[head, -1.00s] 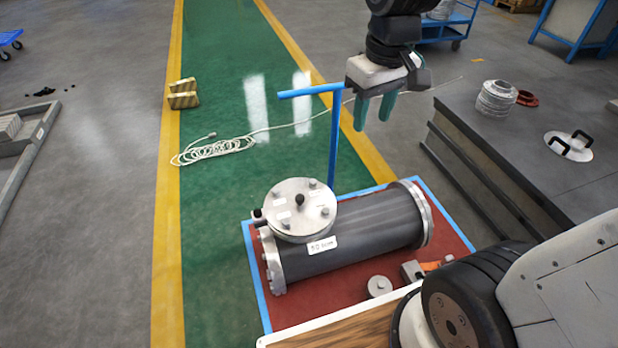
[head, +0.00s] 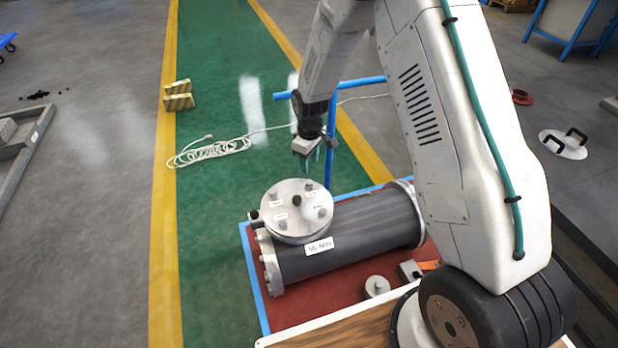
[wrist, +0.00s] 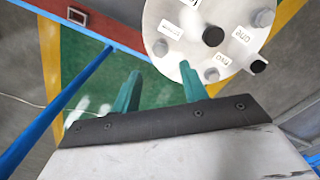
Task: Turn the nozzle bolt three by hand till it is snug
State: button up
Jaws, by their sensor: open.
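The round pale cover (head: 296,225) with several bolts and a dark centre knob (head: 296,200) sits on top of the dark shell (head: 350,232). It also shows in the wrist view (wrist: 185,18), with bolts near its rim, such as one at the lower edge (wrist: 211,74). Small white labels lie beside the bolts; I cannot read reliably which is three. My gripper (head: 318,165) is open and empty, above and behind the cover's far right side. In the wrist view the teal fingers (wrist: 160,72) are apart, with the cover just beyond the right finger.
A blue post with a crossbar (head: 331,130) stands close behind the shell, near my gripper. A dark side knob (wrist: 258,66) sticks out from the cover. A small round part (head: 376,286) lies on the red mat (head: 320,305). A coiled cable (head: 210,150) lies on the green floor.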

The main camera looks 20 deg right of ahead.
aim_at(309, 182)
notch_tip(309, 182, down, 8)
jog(key=shift+r, duration=0.2)
grip_shut()
